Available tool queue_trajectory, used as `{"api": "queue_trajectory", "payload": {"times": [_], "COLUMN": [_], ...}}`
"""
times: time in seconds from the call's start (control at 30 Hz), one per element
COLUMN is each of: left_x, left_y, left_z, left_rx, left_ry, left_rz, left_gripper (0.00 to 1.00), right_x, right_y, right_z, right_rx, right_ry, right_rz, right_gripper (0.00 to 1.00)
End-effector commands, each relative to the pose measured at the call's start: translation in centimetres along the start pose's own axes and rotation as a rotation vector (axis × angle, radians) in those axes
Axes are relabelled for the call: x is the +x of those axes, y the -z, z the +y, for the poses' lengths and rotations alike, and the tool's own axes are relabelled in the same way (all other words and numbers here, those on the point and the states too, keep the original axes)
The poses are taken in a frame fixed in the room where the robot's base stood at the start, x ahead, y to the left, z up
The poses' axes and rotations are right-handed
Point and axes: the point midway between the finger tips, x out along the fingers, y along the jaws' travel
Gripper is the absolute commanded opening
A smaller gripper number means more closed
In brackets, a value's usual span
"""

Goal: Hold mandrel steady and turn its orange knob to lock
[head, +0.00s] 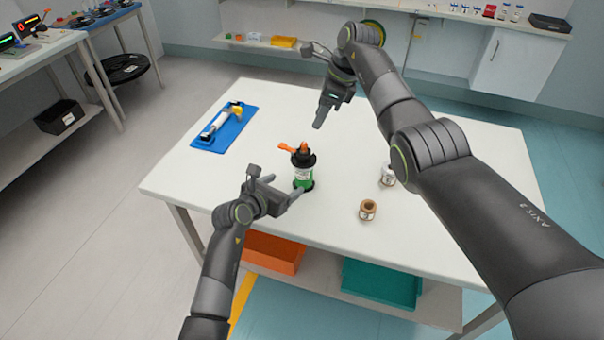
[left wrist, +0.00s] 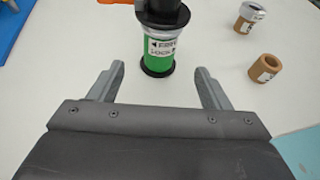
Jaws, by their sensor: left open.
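The mandrel (head: 304,174) stands upright on the white table, with a green labelled body and a black flange at top and bottom. Its orange knob (head: 303,147) is on top, with a lever pointing left. In the left wrist view the mandrel's green body (left wrist: 158,55) is ahead, and its top is cut off. My left gripper (left wrist: 160,72) is open, its fingers spread to either side of the body's line, with the mandrel just beyond the tips. My right gripper (head: 321,122) hangs above the table, behind and right of the knob; its finger gap is not clear.
A blue tray (head: 234,134) with a yellow-ended tool lies at the table's left. Orange (head: 273,254) and teal (head: 381,284) bins sit on the lower shelf. The table between tray and mandrel is clear.

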Motion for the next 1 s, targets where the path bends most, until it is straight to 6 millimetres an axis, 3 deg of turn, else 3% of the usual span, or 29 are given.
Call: {"api": "queue_trajectory", "payload": {"times": [0.5,1.0], "left_x": [6.1,10.3], "left_y": [0.0,-0.1], "left_z": [0.0,-0.1], "left_rx": [0.0,0.001], "left_ry": [0.0,0.003], "left_rz": [0.0,-0.003], "left_gripper": [0.71,0.71], "right_x": [0.0,0.0], "right_y": [0.0,0.0], "right_z": [0.0,0.0], "right_rx": [0.0,0.0], "right_ry": [0.0,0.0], "right_rz": [0.0,0.0], "right_gripper": [0.36,0.36]}}
